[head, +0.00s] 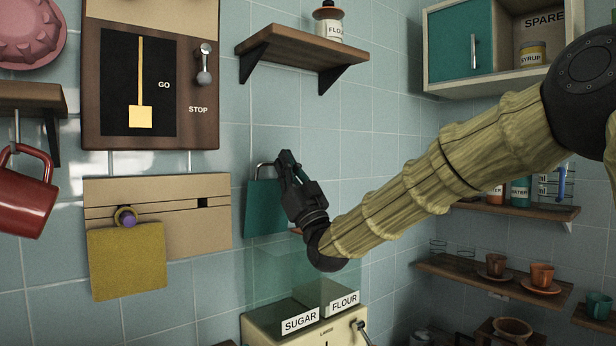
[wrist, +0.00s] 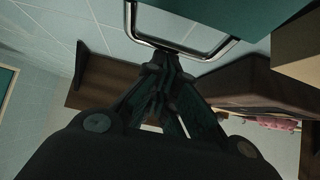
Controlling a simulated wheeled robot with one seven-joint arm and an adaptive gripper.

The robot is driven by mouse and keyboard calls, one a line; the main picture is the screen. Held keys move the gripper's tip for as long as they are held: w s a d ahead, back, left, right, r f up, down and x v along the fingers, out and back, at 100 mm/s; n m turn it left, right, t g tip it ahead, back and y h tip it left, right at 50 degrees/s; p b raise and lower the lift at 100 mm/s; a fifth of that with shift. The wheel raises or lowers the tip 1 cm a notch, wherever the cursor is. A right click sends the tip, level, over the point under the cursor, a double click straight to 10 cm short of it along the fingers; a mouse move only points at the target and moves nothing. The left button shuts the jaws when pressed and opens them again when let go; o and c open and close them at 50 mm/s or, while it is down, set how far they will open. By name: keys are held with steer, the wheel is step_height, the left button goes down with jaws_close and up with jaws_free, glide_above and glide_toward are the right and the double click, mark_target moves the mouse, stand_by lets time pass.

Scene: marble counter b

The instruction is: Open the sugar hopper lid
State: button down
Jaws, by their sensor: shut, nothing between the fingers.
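The sugar hopper is the left one of two clear bins (head: 270,272) at the bottom of the head view, above the label SUGAR (head: 300,321). A teal lid (head: 262,212) with a metal loop handle (head: 262,166) stands upright above the back of the sugar side, its handle at the top. My gripper (head: 286,158) is shut and empty just right of the lid and covers part of its right edge. In the wrist view the lid (wrist: 255,12) and its handle (wrist: 190,52) lie just beyond the shut fingertips; whether they touch is unclear.
The flour hopper, labelled FLOUR (head: 344,299), adjoins on the right, below my arm. A wooden shelf (head: 300,47) juts out above my gripper. A wall board with a yellow flap (head: 128,262) hangs to the left. Cup shelves (head: 500,283) are at right.

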steer(key=shift+w+a, duration=0.35)
steer(key=shift+a, duration=0.05)
steer(key=shift+b, duration=0.35)
